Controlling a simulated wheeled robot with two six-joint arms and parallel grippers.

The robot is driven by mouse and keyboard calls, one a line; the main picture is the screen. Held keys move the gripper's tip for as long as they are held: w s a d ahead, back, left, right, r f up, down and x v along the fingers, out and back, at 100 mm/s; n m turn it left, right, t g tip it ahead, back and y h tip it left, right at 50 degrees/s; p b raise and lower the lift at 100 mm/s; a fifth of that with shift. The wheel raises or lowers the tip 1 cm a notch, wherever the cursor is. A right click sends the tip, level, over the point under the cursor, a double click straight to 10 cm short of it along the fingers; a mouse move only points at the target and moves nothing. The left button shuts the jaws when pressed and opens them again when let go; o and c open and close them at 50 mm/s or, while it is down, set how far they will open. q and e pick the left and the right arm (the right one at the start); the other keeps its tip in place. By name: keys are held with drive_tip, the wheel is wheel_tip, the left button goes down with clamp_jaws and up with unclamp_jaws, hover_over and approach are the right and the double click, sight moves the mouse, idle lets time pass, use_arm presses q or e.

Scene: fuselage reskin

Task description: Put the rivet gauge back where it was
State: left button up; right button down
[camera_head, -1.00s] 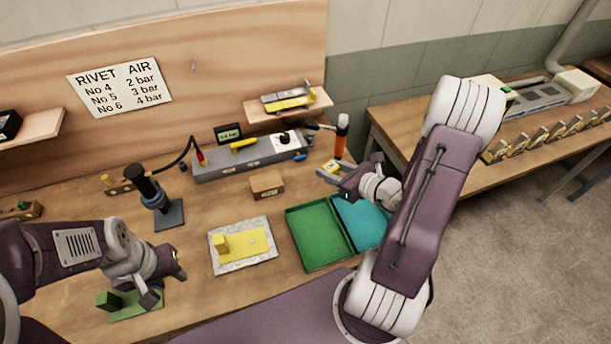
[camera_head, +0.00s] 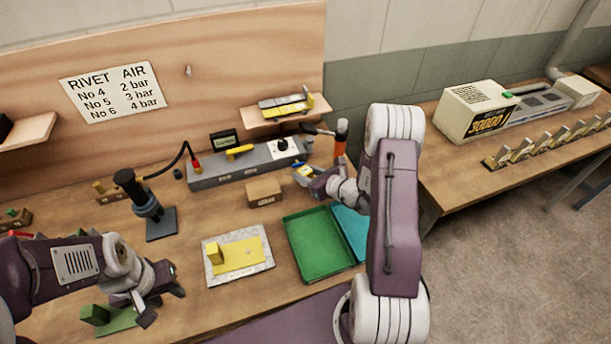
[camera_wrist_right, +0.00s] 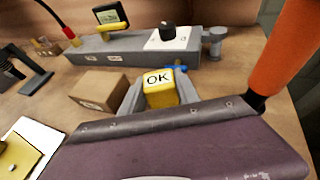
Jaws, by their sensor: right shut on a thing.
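A yellow block marked "OK", which I take to be the rivet gauge (camera_wrist_right: 160,88), is between the fingers of my right gripper (camera_wrist_right: 155,95) in the right wrist view. In the head view my right gripper (camera_head: 306,178) is shut on it above the back of the bench, right of the cardboard box; the gauge is small there and partly hidden by the gripper. My left gripper (camera_head: 163,300) is open and empty over the front left of the bench, near a green fixture (camera_head: 115,318).
A grey air panel (camera_head: 220,170) lies behind the cardboard box (camera_head: 264,192). An orange-handled tool (camera_head: 340,137) stands close right of my right gripper. A shelf (camera_head: 262,118) holds yellow tools. A green tray (camera_head: 318,245) and teal tray (camera_head: 350,225) lie in front.

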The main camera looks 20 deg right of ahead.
drive_tip(key=shift+w+d+f, duration=0.15)
drive_tip(key=shift+f, duration=0.7)
drive_tip(key=c, duration=0.9)
unclamp_jaws()
drive_tip(key=shift+s+r, duration=0.25)
drive_tip(key=shift+s, duration=0.1)
drive_tip(key=b+v, duration=0.1)
drive_tip(key=v, duration=1)
drive_tip(key=shift+s+d+r, duration=0.1)
drive_tip(key=shift+s, duration=0.15)
